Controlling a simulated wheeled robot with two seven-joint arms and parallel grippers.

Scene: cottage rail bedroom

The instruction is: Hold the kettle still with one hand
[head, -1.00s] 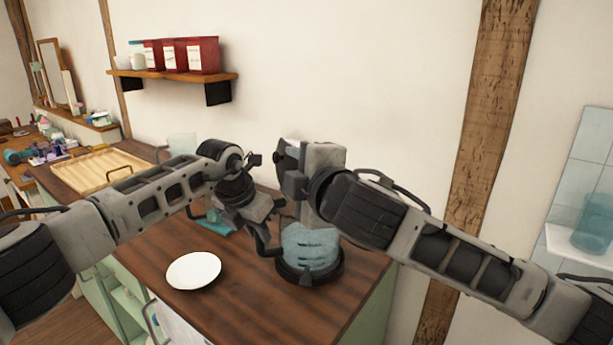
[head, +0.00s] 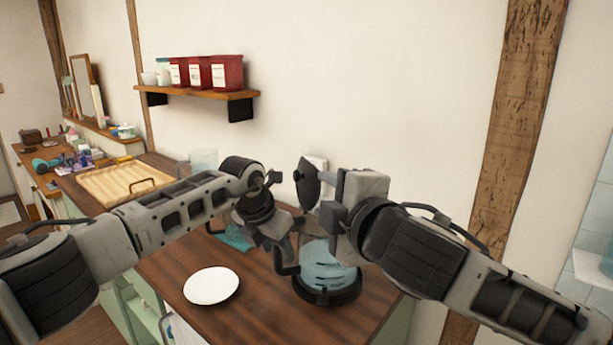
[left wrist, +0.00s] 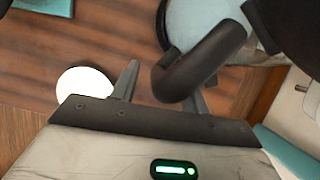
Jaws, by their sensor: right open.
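The kettle (head: 325,268) is a pale blue, see-through vessel on a dark round base, upright near the counter's right end. Its dark curved handle (head: 279,262) is on its left side. My left gripper (head: 284,240) is at this handle. In the left wrist view, the two fingers of my left gripper (left wrist: 165,85) stand apart, with the handle (left wrist: 200,58) bending between them and in front of the right finger. A gap shows beside the left finger; firm contact cannot be told. My right gripper (head: 322,215) is open above the kettle, its fingertips mostly hidden.
A white plate (head: 211,286) lies on the wooden counter (head: 255,310), left of the kettle. A teal cloth-like item (head: 236,238) is behind my left gripper. A wooden tray (head: 115,183) is further left. A shelf (head: 205,93) with red boxes hangs on the wall behind.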

